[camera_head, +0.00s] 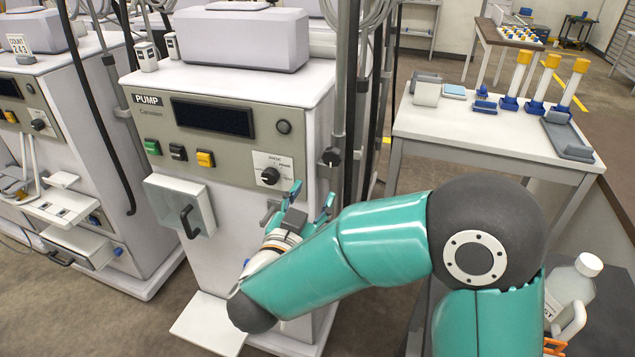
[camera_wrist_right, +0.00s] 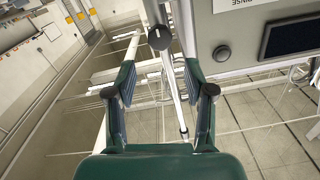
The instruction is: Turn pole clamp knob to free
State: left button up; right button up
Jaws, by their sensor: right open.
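The pole clamp knob (camera_head: 331,156) is a small dark knob on the grey upright pole (camera_head: 342,85) at the right side of the pump machine. In the right wrist view the black knob (camera_wrist_right: 159,38) shows ahead of my fingertips, roughly midway between them. My right gripper (camera_head: 311,196) is open and empty, below and slightly left of the knob in the head view, in front of the machine. Its two teal fingers (camera_wrist_right: 160,68) stand apart in the wrist view and do not touch the knob. My left gripper is not in view.
The pump machine (camera_head: 225,190) has a dial (camera_head: 270,175) close to my right gripper. Dark hoses and a second pole run beside the clamp pole. A white table (camera_head: 470,130) with yellow-capped tubes stands at the right. A capped bottle (camera_head: 572,290) is at the lower right.

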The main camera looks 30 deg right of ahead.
aim_at(331, 161)
jog(key=s+a+m+t, duration=0.1)
jog(key=s+a+m, duration=0.1)
jog(key=s, duration=0.2)
jog(key=shift+y, duration=0.6)
jog(key=p+x, duration=0.1)
jog(key=x, duration=0.4)
jog(key=p+x, duration=0.2)
jog(key=x, duration=0.4)
jog(key=r+p+x, duration=0.1)
jog(key=x, duration=0.5)
jog(key=shift+s+p, duration=0.1)
jog(key=shift+p, duration=0.2)
jog(key=c, duration=0.9)
jog(key=m+b, duration=0.1)
jog(key=b, duration=0.4)
jog(key=shift+f+m, duration=0.3)
jog(key=shift+f, duration=0.05)
jog(key=shift+r, duration=0.25)
